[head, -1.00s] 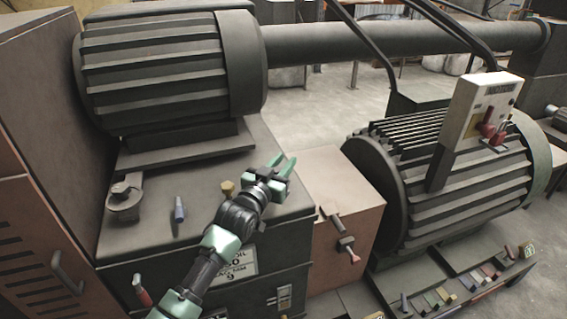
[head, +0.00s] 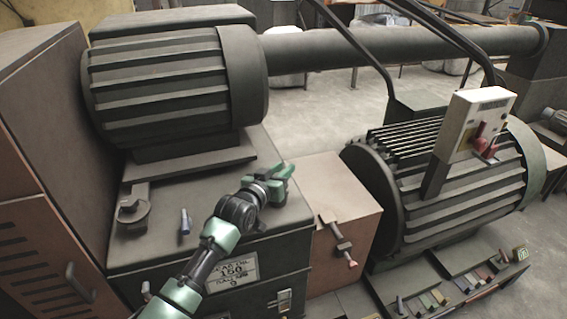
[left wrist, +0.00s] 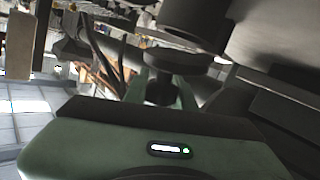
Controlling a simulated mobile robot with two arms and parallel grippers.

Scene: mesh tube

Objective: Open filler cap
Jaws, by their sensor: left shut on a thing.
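My left gripper (head: 284,174) is over the right part of the dark box top (head: 160,250) in the head view, its green fingers close together. In the left wrist view the fingers (left wrist: 162,92) are shut on a dark, round-headed piece (left wrist: 178,62) with a narrower stem between them. The head view hides this piece, and I cannot tell for sure whether it is the filler cap. A dark round fitting with an upright tab (head: 132,210) stands at the left of the box top, apart from my gripper. My right gripper is not in view.
A large finned motor (head: 165,85) is behind. A brown box (head: 345,195) with a red-tipped lever (head: 343,242) is to the right, before another finned motor (head: 455,190) carrying a switch box (head: 470,118).

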